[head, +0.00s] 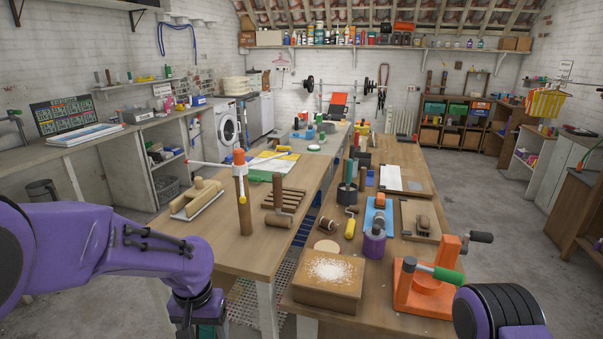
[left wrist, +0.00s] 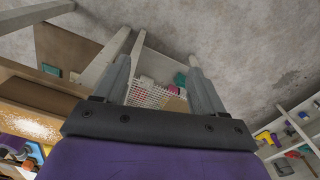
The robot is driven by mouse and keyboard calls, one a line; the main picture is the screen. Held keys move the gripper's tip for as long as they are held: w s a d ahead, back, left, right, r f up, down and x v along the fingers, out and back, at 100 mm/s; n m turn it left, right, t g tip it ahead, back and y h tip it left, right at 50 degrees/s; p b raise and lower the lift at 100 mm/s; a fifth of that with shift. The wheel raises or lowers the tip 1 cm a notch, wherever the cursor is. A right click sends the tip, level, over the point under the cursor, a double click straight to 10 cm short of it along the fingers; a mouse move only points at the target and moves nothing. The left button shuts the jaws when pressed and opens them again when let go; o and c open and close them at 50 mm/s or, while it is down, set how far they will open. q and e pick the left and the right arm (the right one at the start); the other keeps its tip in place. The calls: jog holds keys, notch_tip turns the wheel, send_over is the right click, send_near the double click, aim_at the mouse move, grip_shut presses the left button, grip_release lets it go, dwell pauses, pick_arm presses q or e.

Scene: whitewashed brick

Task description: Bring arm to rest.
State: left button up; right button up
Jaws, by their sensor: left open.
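My left arm comes in from the left in the head view, purple, with its wrist pointing down in front of the near end of the left workbench. My left gripper (left wrist: 162,82) shows in the left wrist view with two grey fingers spread apart and nothing between them. Beyond the fingers are a white mesh shelf (left wrist: 150,95) and the grey floor. In the head view the fingertips are cut off by the lower edge. Part of my right arm shows at the lower right; its gripper is not in view.
The right bench carries a powder-covered block (head: 328,272) and an orange clamp (head: 428,288) close to my right arm. The concrete floor (head: 93,265) is clear at left.

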pick_arm(q)
jog(key=w+f+n+t, duration=0.3)
jog(key=w+t, duration=0.3)
jog(key=s+a+f+n+t+y, duration=0.1)
jog(key=s+a+f+n+t, duration=0.1)
jog(key=s+a+f, duration=0.45)
jog(key=s+a+f+g, duration=0.1)
jog(key=s+f, duration=0.4)
jog(key=s, duration=0.3)
jog(key=s+a+f+n+g+y, duration=0.1)
jog(key=s+f+g, duration=0.1)
jog(key=s+f, duration=0.3)
jog(key=s+a+f+g+y, duration=0.1)
jog(key=s+f, duration=0.5)
jog(key=s, duration=0.7)
jog(key=shift+a+n+g, duration=0.4)
jog(key=shift+a, duration=0.15)
